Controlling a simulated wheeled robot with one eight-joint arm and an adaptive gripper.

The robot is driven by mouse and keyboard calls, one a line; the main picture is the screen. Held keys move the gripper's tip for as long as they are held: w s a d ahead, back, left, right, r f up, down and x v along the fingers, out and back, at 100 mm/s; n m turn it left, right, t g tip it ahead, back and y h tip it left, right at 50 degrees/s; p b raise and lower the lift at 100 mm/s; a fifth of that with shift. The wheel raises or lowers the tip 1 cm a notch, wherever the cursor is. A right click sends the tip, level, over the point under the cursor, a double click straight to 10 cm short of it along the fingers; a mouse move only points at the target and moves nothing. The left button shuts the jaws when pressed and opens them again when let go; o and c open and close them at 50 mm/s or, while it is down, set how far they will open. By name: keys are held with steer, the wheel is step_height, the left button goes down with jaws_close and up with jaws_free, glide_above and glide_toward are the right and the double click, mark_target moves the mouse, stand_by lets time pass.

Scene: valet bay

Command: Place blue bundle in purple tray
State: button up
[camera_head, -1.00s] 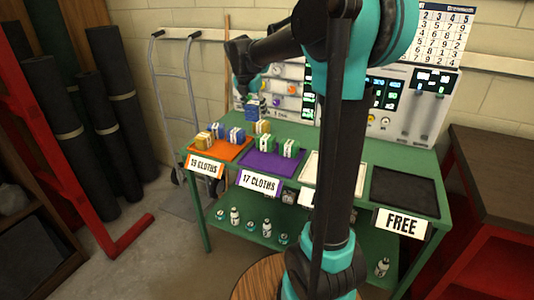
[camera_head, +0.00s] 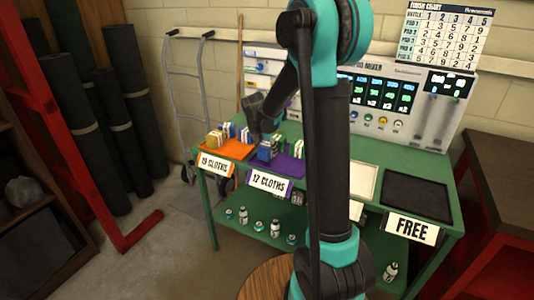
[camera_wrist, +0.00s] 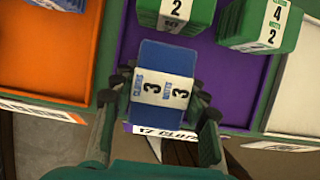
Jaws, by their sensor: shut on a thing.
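The blue bundle (camera_wrist: 165,72) has a white band marked 3. My gripper (camera_wrist: 162,100) is shut on it, with one finger on each side, in the wrist view. The bundle is over the front part of the purple tray (camera_wrist: 222,80); I cannot tell whether it touches the tray floor. In the head view the blue bundle (camera_head: 266,151) shows under my gripper (camera_head: 264,137), at the left side of the purple tray (camera_head: 287,171). Two green bundles with white bands, one marked 2 (camera_wrist: 176,12) and one marked 4 and 2 (camera_wrist: 262,22), sit farther back in the tray.
The orange tray (camera_head: 237,152), left of the purple one, holds blue and yellow bundles. Bottles stand on the lower shelf.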

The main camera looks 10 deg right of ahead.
steer(key=shift+f, duration=0.9)
steer(key=shift+f, duration=0.1)
steer(key=o, duration=1.2)
steer(key=shift+o, duration=0.2)
steer(key=v, duration=1.1)
steer(key=s+d+f+m+y, duration=0.1)
steer(key=s+d+f+m, duration=0.1)
steer(key=s+m, duration=0.7)
steer(key=s+d+f+m+y, duration=0.1)
steer(key=s+d+f+m, duration=0.1)
steer(key=s+f+m, duration=0.3)
steer(key=s+d+f+m, duration=0.2)
steer(key=s+f+m, duration=0.2)
steer(key=s+m, duration=0.9)
steer(key=shift+d+m+y, duration=0.3)
steer(key=shift+m+y, duration=0.1)
steer(key=shift+m, duration=0.5)
